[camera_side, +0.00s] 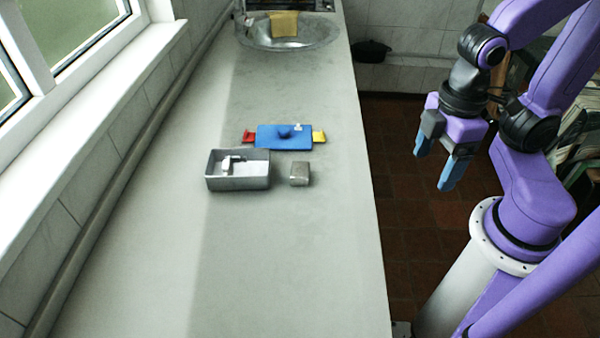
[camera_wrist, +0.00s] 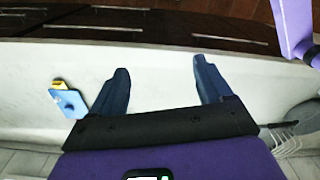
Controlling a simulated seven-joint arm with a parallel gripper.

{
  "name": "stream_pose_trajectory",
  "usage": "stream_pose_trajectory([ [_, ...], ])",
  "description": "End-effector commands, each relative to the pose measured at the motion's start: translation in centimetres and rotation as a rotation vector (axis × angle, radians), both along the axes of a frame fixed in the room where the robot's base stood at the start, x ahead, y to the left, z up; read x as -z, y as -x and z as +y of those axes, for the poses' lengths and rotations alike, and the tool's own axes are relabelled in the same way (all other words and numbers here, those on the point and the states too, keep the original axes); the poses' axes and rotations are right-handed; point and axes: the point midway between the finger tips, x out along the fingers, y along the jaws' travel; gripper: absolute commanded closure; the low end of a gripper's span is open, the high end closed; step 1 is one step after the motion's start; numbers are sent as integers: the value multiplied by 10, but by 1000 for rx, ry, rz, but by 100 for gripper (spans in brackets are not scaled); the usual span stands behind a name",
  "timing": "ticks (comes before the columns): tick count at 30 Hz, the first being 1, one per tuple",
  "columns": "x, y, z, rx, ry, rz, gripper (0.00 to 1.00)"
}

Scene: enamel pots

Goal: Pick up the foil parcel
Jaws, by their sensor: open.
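A small grey, box-shaped block (camera_side: 300,174), which looks like the foil parcel, sits on the worktop in the side view, just right of a grey metal tin. My gripper (camera_side: 434,168) is open and empty. It hangs to the right of the worktop's edge in the side view, well apart from the block. In the wrist view both dark blue fingers of my gripper (camera_wrist: 161,66) are spread, with only pale surface between them. I cannot make out the block in the wrist view.
The open tin (camera_side: 238,184) holds a small white and dark item. Behind it lies a blue board (camera_side: 270,137) with a knob and red and yellow ends. A round sink (camera_side: 288,42) with a yellow cloth is at the back. The front worktop (camera_side: 290,270) is clear.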

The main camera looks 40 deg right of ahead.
Motion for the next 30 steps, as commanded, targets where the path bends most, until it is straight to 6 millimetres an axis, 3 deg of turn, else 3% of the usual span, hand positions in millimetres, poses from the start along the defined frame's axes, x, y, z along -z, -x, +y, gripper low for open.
stream_pose_trajectory([
  [5,-4,-33,17,213,2,5,21],
  [18,-11,-142,57,933,6,20,21],
  [30,-8,-236,66,1576,9,31,21],
])
